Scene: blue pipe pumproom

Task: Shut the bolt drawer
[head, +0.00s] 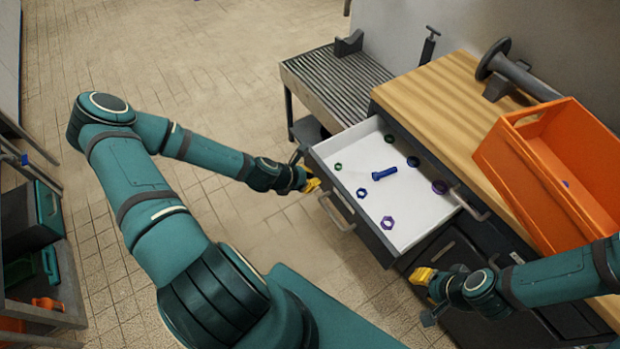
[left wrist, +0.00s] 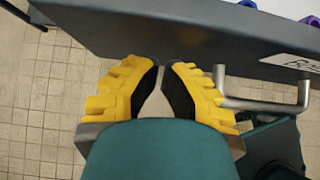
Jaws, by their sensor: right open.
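The bolt drawer (head: 405,215) is pulled open from the bench, with a white inside and a dark front. A blue bolt (head: 384,173) and several nuts (head: 388,222) lie in it. Its front carries a grey bar handle (head: 337,212), also seen in the left wrist view (left wrist: 262,105) beside a partly cut-off label (left wrist: 292,63). My left gripper (head: 314,185) is at the drawer front, beside the handle, not around it. Its yellow fingertips (left wrist: 161,68) are together at the front panel; whether they touch it is unclear. My right gripper (head: 421,275) is open below and right of the drawer.
An orange bin (head: 545,150) stands on the wooden bench top (head: 440,105). A neighbouring drawer handle (head: 470,206) sticks out right of the open drawer. A slatted metal table (head: 335,85) stands behind, a shelf (head: 45,300) at far left. The tiled floor before the drawer is clear.

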